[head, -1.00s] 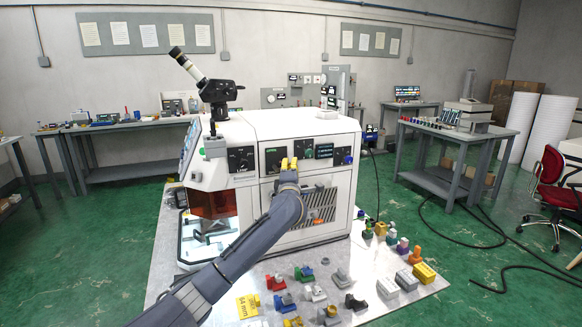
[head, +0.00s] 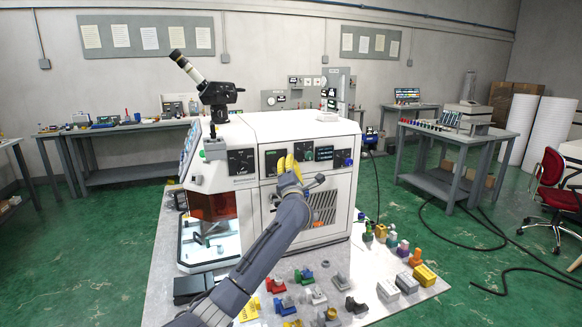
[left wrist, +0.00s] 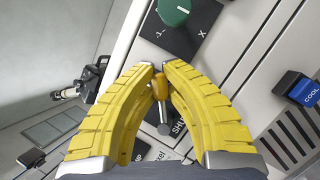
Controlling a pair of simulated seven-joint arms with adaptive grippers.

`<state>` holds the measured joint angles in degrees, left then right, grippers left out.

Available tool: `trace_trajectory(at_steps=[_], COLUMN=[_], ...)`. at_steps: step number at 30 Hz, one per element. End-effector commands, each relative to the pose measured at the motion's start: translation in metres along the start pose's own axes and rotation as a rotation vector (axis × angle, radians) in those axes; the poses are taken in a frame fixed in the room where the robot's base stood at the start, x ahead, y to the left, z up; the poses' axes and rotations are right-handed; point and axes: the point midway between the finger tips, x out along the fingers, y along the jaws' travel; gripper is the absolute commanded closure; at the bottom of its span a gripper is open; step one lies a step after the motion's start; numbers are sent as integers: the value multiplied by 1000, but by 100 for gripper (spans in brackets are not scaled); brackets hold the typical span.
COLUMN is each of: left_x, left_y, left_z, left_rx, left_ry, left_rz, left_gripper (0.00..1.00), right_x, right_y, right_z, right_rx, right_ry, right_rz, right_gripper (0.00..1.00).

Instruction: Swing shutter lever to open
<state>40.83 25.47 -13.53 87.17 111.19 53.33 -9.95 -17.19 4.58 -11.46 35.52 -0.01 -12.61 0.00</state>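The shutter lever (left wrist: 164,112) shows in the left wrist view as a metal shaft with an orange-yellow knob, beside a partly covered label starting "SHU". My left gripper (left wrist: 157,68) has its two yellow fingers drawn in on either side of the knob. It appears shut on the lever, near the fingertips. In the head view my left gripper (head: 286,164) is at the front panel of the white machine (head: 300,127) and hides the lever. My right gripper is in neither view.
A green knob (left wrist: 174,10) sits on the panel just beyond the fingertips, and a blue COOL button (left wrist: 303,89) is to the right. Several small coloured parts and a yellow block (head: 424,275) stand on the plate (head: 385,308) in front of the machine.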

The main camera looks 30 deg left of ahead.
Motion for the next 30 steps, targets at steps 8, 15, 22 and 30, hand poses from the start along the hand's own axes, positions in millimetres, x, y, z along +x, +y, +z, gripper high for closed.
trace_trajectory(at_steps=[8,15,22,30], left_x=[1,0,-1,-3], left_y=[10,21,29,35], left_z=[-6,-11,-17,-24], left_rx=[-238,-443,-621,-782], left_ry=[50,87,118,146], left_rz=[103,195,275,345], left_gripper=[100,100,100,100], right_x=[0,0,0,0], right_y=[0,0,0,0], right_z=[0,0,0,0], right_rx=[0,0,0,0], right_ry=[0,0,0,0], right_rz=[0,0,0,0], right_gripper=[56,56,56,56])
